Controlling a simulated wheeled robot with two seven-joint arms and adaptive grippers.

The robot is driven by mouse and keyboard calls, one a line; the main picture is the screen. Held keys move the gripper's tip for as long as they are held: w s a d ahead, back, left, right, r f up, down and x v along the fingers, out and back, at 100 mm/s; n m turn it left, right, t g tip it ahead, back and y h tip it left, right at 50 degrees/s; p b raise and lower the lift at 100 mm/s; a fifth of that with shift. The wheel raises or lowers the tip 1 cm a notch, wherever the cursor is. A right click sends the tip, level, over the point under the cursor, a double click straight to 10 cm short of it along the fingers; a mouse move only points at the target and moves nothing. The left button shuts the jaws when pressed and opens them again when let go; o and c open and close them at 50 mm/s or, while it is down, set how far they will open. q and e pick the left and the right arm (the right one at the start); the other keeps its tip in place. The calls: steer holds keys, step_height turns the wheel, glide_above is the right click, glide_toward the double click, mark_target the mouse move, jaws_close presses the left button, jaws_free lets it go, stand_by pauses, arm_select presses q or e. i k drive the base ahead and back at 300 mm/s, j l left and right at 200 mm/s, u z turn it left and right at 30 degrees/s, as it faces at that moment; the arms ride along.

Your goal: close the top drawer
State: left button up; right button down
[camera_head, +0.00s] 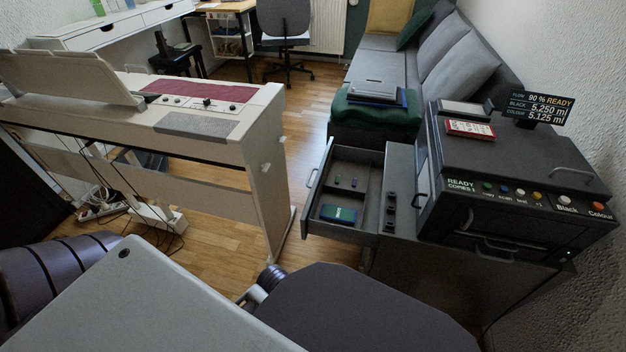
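The open drawer (352,171) is grey and sticks out to the left from the dark cabinet (440,272) at the right. Its front panel (319,187) faces left, towards the piano, and carries a light bar handle (311,177). Inside the drawer lie a small blue-green case (338,214) and a few tiny items near the back. Neither my left nor my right gripper shows in the view. Large grey and dark parts along the bottom edge seem to be my own body and hide the floor there.
A white digital piano (215,120) stands left of the drawer, with a narrow strip of wooden floor (303,140) between them. A black copier (500,190) sits on the cabinet. A grey sofa (420,65) stands behind. Cables and a power strip (157,216) lie under the piano.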

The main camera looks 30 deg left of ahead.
mark_target(350, 162)
steer(key=j, duration=0.6)
steer(key=i+j, duration=0.15)
steer(key=j, duration=1.05)
steer(key=i+z, duration=0.05)
steer(key=i, duration=0.05)
